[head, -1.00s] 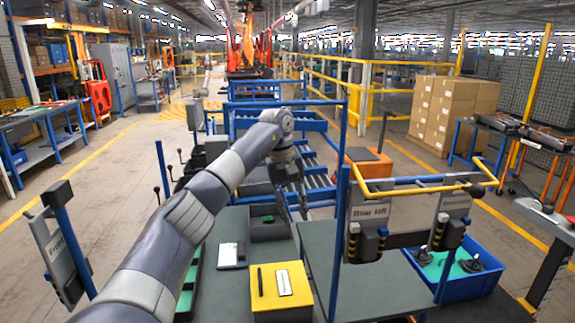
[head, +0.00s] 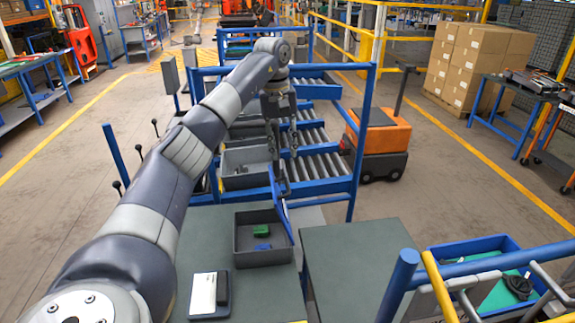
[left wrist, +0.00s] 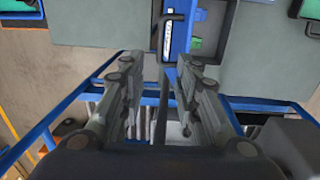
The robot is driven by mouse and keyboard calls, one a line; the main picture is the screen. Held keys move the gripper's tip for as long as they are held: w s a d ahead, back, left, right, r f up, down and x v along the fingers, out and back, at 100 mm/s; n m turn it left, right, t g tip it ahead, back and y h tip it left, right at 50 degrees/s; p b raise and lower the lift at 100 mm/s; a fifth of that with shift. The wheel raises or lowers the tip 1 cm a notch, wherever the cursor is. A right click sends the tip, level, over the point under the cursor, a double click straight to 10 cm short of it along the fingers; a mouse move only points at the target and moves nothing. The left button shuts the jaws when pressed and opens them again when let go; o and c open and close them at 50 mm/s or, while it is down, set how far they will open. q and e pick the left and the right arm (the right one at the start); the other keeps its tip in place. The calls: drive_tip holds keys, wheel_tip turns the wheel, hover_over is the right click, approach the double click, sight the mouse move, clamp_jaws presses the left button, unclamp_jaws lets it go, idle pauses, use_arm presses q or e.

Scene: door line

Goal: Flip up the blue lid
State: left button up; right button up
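The blue lid (head: 280,203) is a narrow panel standing steeply along the right side of an open grey bin (head: 243,256) in the head view. A dark handle shows near its upper end. In the left wrist view the lid (left wrist: 181,32) is at top centre, with the dark handle on it. My left gripper (head: 283,153) is open and empty, its two fingers pointing down just beyond and above the lid's far end. The fingers also show apart in the left wrist view (left wrist: 160,65). I cannot tell whether they touch the lid. My right gripper is out of view.
A green block (head: 261,231) and a blue piece (head: 263,246) lie in the bin. A roller conveyor (head: 318,160) with blue rails stands behind. A grey table top (head: 355,265) is clear at right. A blue crate (head: 465,247) stands farther right.

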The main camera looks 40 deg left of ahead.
sight(287, 184)
use_arm(q)
drive_tip(key=f, duration=0.3)
drive_tip(key=f+p, duration=0.1)
drive_tip(key=f, duration=0.2)
drive_tip(key=d+f+p, duration=0.1)
drive_tip(key=f, duration=0.1)
drive_tip(key=shift+d+f, duration=0.1)
drive_tip(key=shift+f, duration=0.3)
drive_tip(key=shift+f+p, duration=0.3)
drive_tip(key=shift+d+f, duration=0.1)
drive_tip(key=shift+f, duration=0.25)
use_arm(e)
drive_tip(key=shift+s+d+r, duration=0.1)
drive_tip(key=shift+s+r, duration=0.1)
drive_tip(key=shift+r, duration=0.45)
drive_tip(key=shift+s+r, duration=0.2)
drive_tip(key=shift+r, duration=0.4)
